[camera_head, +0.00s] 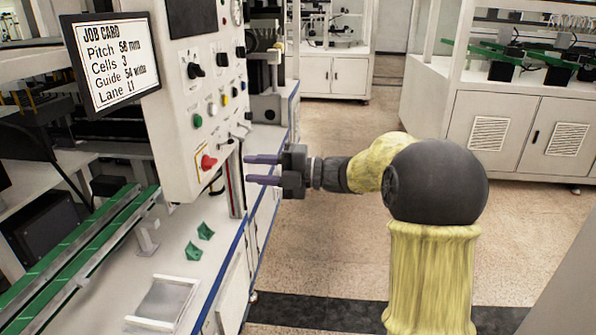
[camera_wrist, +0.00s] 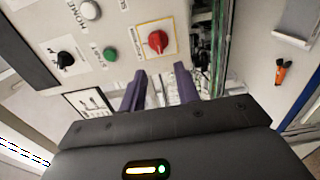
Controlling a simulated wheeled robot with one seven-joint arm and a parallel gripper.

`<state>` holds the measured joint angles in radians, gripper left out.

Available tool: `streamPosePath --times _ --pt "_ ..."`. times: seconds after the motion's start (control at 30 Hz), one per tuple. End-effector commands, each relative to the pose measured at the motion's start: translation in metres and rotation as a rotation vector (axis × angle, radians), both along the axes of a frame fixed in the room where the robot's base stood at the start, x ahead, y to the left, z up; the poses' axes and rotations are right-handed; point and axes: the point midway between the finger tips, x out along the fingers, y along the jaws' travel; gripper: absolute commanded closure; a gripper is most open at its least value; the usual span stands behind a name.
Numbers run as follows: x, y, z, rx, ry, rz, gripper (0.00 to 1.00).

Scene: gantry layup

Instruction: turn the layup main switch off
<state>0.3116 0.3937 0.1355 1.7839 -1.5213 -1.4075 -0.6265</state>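The main switch looks like a red rotary knob (camera_head: 208,162) on a yellow-edged plate, low on the front of the pale control panel (camera_head: 178,125). The red knob also shows in the wrist view (camera_wrist: 158,41), just beyond my fingertips. My gripper (camera_head: 248,170) is in front of the panel's lower right side, to the right of the knob and apart from it. In the wrist view its two purple fingers (camera_wrist: 160,78) stand spread with nothing between them. The label beside the knob is too small to read.
A black selector (camera_wrist: 65,59) and a green button (camera_wrist: 110,54) sit near the red knob. A job card screen (camera_head: 112,60) hangs at the panel's left. Small green parts (camera_head: 200,240) lie on the bench below. Floor to the right is clear.

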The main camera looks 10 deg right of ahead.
Motion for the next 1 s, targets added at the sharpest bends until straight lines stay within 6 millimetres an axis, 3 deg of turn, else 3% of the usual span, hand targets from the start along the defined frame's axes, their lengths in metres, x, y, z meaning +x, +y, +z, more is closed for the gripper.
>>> streamPosePath --times 0.2,0.43,0.6,1.0 --pt "-0.015 -0.043 0.000 -0.001 -0.001 -0.004 0.68" --pt "-0.028 -0.077 0.000 -0.001 0.000 -0.001 0.68" --pt "-0.031 -0.085 0.000 0.000 0.000 0.000 0.68" --pt "-0.024 -0.081 0.000 0.012 0.023 -0.050 0.68"
